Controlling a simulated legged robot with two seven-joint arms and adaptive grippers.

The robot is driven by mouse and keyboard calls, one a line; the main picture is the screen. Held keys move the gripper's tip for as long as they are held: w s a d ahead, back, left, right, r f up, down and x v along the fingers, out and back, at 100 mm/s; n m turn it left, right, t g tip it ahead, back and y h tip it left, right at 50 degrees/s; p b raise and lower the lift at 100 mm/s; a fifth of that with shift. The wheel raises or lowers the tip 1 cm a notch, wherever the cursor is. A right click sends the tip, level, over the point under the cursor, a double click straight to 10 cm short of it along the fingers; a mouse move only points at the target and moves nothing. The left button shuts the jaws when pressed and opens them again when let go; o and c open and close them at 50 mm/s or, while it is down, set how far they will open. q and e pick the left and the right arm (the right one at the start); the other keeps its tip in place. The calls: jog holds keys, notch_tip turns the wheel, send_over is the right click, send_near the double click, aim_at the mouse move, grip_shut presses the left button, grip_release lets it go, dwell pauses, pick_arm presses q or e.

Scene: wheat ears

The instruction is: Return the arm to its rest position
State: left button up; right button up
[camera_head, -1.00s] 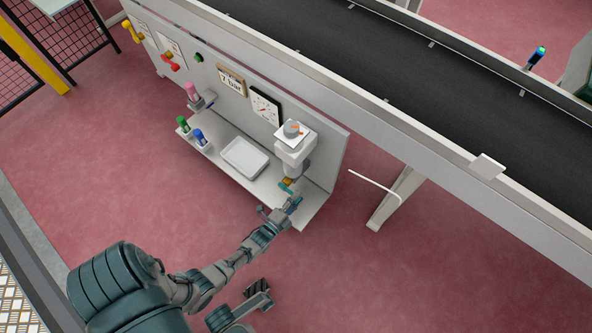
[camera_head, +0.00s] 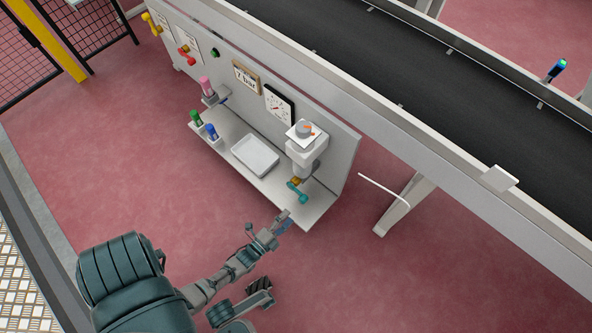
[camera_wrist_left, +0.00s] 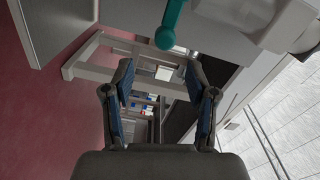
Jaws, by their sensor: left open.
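My left gripper (camera_head: 284,222) is at the front edge of the panel's shelf, below and in front of the unit with the teal lever (camera_head: 297,191). In the left wrist view my left gripper (camera_wrist_left: 163,92) has its two blue-padded fingers apart with nothing between them. The teal lever (camera_wrist_left: 172,26) shows beyond the fingers at the top of that view, apart from them. My left arm comes in from the lower left of the head view.
A grey panel (camera_head: 343,150) carries a shelf with a white tray (camera_head: 255,155), a green bottle (camera_head: 196,117), a blue bottle (camera_head: 212,131), a gauge (camera_head: 279,104) and a white regulator unit (camera_head: 304,150). A conveyor (camera_head: 400,75) runs behind. Red floor in front is free.

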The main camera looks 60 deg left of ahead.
pick_arm(q)
jog(key=shift+v, duration=1.2)
